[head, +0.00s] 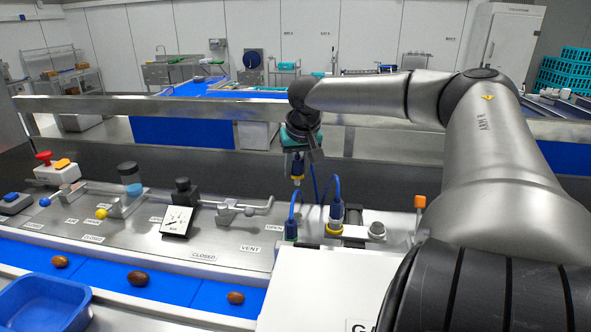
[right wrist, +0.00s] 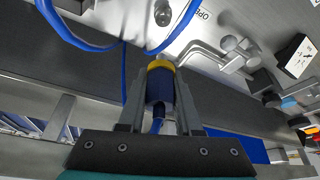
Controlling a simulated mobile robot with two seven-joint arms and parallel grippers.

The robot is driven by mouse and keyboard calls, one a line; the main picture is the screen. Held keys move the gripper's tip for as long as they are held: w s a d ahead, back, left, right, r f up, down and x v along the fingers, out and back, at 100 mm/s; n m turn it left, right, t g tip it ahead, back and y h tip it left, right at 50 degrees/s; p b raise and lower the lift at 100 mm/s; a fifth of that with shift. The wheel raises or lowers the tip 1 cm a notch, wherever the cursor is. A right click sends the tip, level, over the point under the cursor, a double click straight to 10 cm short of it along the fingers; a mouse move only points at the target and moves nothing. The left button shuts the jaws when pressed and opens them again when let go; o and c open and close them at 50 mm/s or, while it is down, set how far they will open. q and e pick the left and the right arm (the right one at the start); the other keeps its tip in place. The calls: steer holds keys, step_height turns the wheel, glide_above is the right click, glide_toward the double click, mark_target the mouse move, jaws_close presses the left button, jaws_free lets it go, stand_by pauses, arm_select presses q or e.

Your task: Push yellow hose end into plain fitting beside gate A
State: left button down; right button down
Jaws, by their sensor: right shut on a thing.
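My right gripper (head: 298,165) hangs from the arm over the machine panel, fingers down. It is shut on a dark blue hose end with a yellow collar (right wrist: 160,66), held above the panel; its yellow collar also shows in the head view (head: 297,178). A bare metal fitting (head: 377,230) stands on the panel to the right and below the gripper. Another blue connector (head: 336,211) with a yellow ring stands at its left, and one with a green ring (head: 291,230) stands further left. In the wrist view a round metal part (right wrist: 163,14) lies beyond the hose tip, apart from it. My left gripper is not in view.
Blue hoses (head: 314,180) loop near the standing connectors. A metal valve lever (head: 245,207) lies left of them, and an orange-topped post (head: 420,202) stands to the right. A blue belt (head: 190,291) with dates runs in front. A long rail (head: 200,106) crosses behind.

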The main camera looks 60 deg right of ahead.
steer(key=b, duration=0.4)
glide_above(296, 216)
steer(key=shift+d+f, duration=0.1)
steer(key=shift+f, duration=2.9)
steer(key=shift+f+b, duration=0.15)
steer(key=shift+b, duration=0.15)
steer(key=shift+f+b, duration=0.7)
steer(key=shift+f, duration=0.25)
steer(key=shift+f, duration=0.1)
steer(key=shift+f+b, duration=1.2)
steer(key=shift+f, duration=0.1)
steer(key=c, duration=1.4)
jaws_free()
